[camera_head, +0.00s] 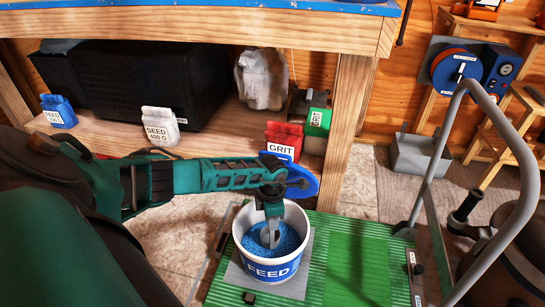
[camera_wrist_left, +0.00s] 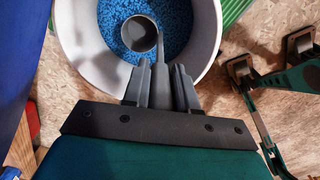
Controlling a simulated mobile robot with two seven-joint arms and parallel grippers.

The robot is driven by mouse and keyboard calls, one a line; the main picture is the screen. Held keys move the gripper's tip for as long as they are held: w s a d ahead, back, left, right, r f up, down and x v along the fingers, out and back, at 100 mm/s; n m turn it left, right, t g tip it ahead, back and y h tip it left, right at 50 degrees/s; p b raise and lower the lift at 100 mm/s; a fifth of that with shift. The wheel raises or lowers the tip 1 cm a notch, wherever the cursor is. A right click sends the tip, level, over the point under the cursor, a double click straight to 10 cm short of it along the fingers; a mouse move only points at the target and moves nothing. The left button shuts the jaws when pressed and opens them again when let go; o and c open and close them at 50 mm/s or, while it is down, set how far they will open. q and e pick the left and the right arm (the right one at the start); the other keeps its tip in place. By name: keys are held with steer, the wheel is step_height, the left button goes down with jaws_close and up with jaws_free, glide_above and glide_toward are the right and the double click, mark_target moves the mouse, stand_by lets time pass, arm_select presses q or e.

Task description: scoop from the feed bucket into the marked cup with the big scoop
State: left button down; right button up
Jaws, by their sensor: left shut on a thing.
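The feed bucket (camera_head: 271,268) is white with a blue FEED label and stands upright, holding blue granules (camera_head: 288,238). It also fills the top of the left wrist view (camera_wrist_left: 205,45). My left gripper (camera_head: 271,213) points down over the bucket's opening and is shut on the handle of a grey scoop (camera_head: 268,237). In the left wrist view the scoop's round dark bowl (camera_wrist_left: 139,33) is inside the bucket, at the granules. I cannot tell how full the bowl is. No marked cup is recognisable in either view.
A red GRIT bag (camera_head: 284,140), a green bag (camera_head: 317,122) and a white SEED bag (camera_head: 160,126) stand behind. A grey metal handle (camera_head: 515,150) rises at right.

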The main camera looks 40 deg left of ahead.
mark_target(273, 233)
arm_select(q)
steer(key=shift+f, duration=4)
